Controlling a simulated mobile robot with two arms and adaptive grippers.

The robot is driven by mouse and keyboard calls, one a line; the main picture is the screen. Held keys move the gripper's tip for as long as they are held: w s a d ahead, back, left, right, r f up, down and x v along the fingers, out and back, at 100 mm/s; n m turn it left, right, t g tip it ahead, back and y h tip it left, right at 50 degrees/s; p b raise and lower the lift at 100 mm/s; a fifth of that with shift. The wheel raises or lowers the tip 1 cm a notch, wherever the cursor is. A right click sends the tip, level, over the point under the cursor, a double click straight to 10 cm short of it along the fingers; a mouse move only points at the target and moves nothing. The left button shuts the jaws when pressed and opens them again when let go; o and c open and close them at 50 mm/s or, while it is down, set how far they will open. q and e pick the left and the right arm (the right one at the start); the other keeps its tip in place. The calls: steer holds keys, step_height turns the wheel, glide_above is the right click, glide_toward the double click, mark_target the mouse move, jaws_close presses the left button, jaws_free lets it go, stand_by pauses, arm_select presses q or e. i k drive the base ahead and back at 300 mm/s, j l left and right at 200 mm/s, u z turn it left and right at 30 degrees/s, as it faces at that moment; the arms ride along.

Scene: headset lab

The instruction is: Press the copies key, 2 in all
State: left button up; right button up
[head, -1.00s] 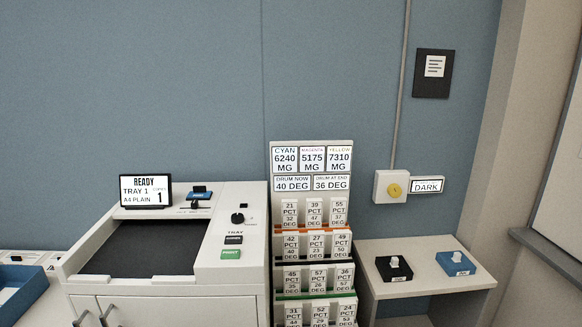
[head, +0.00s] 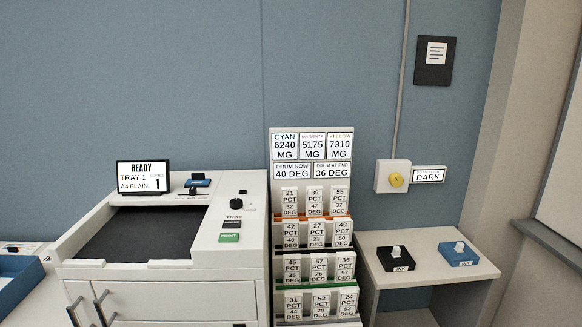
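The copier (head: 245,265) stands at the left centre. Its display (head: 143,177) reads READY, TRAY 1, A4 PLAIN, and a large 1 under a small label. On the right-hand panel are a black knob (head: 237,203) above the word TRAY, a black key (head: 230,224) and a green key (head: 229,238). The black key's lettering is too small to read surely; it may be the copies key. The green key appears to read PRINT. Neither of my grippers is in view.
A rack of labelled cards (head: 311,222) stands right of the copier. A side table (head: 420,266) holds a black block (head: 396,260) and a blue block (head: 459,255). A yellow wall knob (head: 396,180) sits beside a DARK sign (head: 428,175). A blue tray (head: 20,278) is at far left.

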mark_target(227, 224)
steer(key=i+l+u, duration=0.15)
steer(key=l+u, duration=0.2)
steer(key=i+l+u, duration=0.1)
steer(key=l+u, duration=0.3)
steer(key=i+l+u, duration=0.1)
steer(key=l+u, duration=0.25)
